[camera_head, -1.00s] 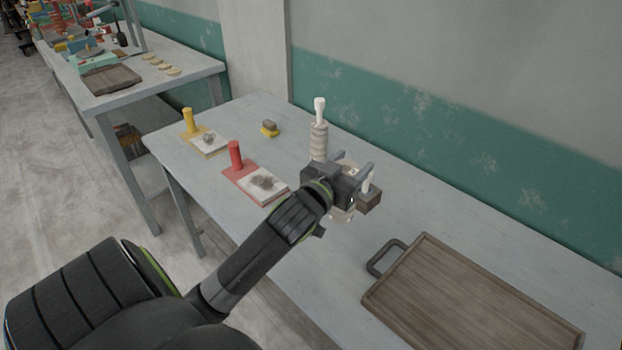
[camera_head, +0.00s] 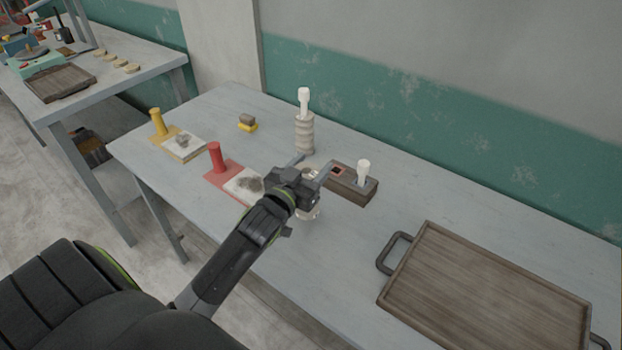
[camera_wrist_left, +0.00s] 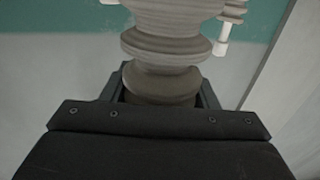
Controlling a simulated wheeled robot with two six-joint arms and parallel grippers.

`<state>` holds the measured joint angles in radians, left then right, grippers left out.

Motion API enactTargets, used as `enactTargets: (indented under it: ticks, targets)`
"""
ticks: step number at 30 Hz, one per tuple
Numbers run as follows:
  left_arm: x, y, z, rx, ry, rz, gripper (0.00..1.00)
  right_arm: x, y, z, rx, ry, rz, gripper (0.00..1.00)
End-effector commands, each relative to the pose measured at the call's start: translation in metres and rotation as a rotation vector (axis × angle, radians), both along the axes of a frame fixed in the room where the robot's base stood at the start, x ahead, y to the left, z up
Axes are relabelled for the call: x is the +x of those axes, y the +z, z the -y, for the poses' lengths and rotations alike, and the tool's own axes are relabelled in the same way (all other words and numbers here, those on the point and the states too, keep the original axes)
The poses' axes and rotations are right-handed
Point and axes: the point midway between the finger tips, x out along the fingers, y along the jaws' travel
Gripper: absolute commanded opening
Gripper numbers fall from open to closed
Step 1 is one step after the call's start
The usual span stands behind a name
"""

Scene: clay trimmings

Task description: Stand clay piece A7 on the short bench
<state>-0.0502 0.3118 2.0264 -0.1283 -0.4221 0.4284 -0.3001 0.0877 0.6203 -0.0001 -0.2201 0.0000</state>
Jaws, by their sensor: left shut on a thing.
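My left gripper (camera_head: 312,166) is shut on a pale, ribbed clay piece (camera_head: 308,213), which is largely hidden behind the gripper in the head view. In the left wrist view, its ribbed body (camera_wrist_left: 165,50) rises from between the fingers, and my left gripper (camera_wrist_left: 160,92) closes around one end. No label is legible, so I cannot tell whether it is A7. Another ribbed clay piece with a white top (camera_head: 304,132) stands on the near bench (camera_head: 200,230), just behind the gripper. I cannot tell which bench is the short one.
A brown block (camera_head: 352,190) with a white peg stands right of the gripper. A wooden tray (camera_head: 490,290) lies farther right. A red post (camera_head: 215,157), a yellow post (camera_head: 158,122) and a yellow-based sponge (camera_head: 247,122) are left. Another bench (camera_head: 150,75) stands back left.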

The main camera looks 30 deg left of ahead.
Motion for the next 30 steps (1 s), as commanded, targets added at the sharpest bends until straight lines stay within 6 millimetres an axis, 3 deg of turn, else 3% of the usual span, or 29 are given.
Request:
enactTargets:
  ticks: [7, 20, 21, 25, 30]
  targets:
    - [0.0, -0.031, 0.0, -0.001, 0.0, 0.0, 0.0, 0.0, -0.002, -0.002, 0.002, -0.001, 0.0, 0.36]
    - [0.0, -0.038, 0.001, 0.0, -0.001, 0.002, 0.0, 0.001, -0.005, -0.012, 0.015, -0.004, 0.001, 0.36]
    - [0.0, -0.039, 0.0, -0.001, 0.0, -0.002, 0.58, 0.001, -0.004, -0.012, 0.015, -0.004, 0.001, 0.36]
    - [0.0, -0.038, 0.0, -0.001, 0.0, -0.002, 0.75, 0.001, -0.004, -0.011, 0.014, -0.005, 0.001, 0.36]
    - [0.0, -0.038, 0.0, -0.001, 0.0, -0.003, 0.76, 0.001, -0.004, -0.008, 0.01, -0.003, 0.001, 0.36]
